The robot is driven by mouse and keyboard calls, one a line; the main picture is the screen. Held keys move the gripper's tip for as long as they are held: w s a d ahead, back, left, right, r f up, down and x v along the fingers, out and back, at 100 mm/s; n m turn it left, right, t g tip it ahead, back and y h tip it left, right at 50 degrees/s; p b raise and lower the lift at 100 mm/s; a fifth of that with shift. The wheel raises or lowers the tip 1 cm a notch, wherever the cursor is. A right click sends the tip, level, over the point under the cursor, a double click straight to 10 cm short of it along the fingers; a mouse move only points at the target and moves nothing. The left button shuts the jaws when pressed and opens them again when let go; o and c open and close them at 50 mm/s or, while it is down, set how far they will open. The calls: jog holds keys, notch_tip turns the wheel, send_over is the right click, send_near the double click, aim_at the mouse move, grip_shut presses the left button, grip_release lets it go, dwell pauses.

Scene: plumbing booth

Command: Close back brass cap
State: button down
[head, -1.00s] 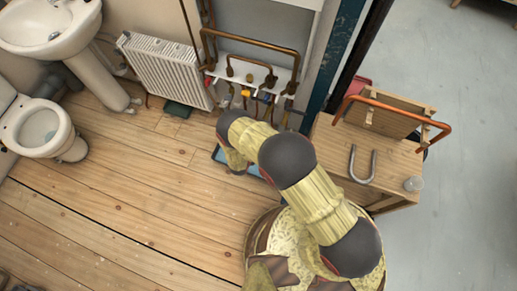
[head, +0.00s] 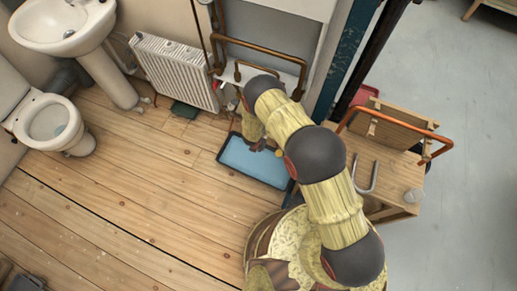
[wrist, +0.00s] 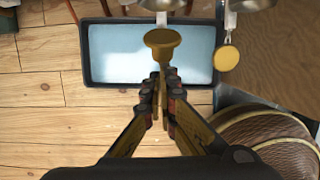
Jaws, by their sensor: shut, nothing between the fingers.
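In the wrist view, a brass cap with a round flat face (wrist: 162,42) sits straight ahead of my gripper (wrist: 160,84). A second round brass cap (wrist: 227,57) hangs to the right from a metal fitting. My gripper is shut and empty, its fingertips pointing at the first cap, just below its face in the picture. I cannot tell whether they touch it. I cannot tell which cap is the back one. In the head view my arm hides the valves and most of the gripper.
A blue tray with a dark rim (head: 250,164) lies on the wooden floor below the pipes; it also shows in the wrist view (wrist: 110,60). Copper pipes (head: 262,48) run along the wall beside a white radiator (head: 175,72). A wooden bench (head: 398,172) stands at right.

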jog(key=shift+w+d+r, duration=0.2)
jog(key=shift+w+r, duration=0.55)
jog(key=shift+w, duration=0.1)
jog(key=shift+w+d+r, duration=0.2)
jog(key=shift+w+r, duration=0.55)
jog(key=shift+w, duration=0.1)
jog(key=shift+w+d+r, duration=0.2)
jog(key=shift+w+r, duration=0.55)
jog(key=shift+w, duration=0.1)
jog(key=shift+r, duration=0.15)
jog(key=shift+w+d+r, duration=0.1)
jog(key=shift+d+r, duration=0.1)
jog(key=shift+r, duration=0.15)
jog(key=shift+s+r+p, duration=0.1)
jog(key=shift+s+p, duration=0.2)
jog(key=shift+p, duration=0.1)
jog(key=shift+s, duration=0.25)
notch_tip(320, 180, up, 9)
jog(key=w+p, duration=0.1)
jog(key=p, duration=0.2)
jog(key=shift+d+p, duration=0.25)
jog(key=shift+p, duration=0.05)
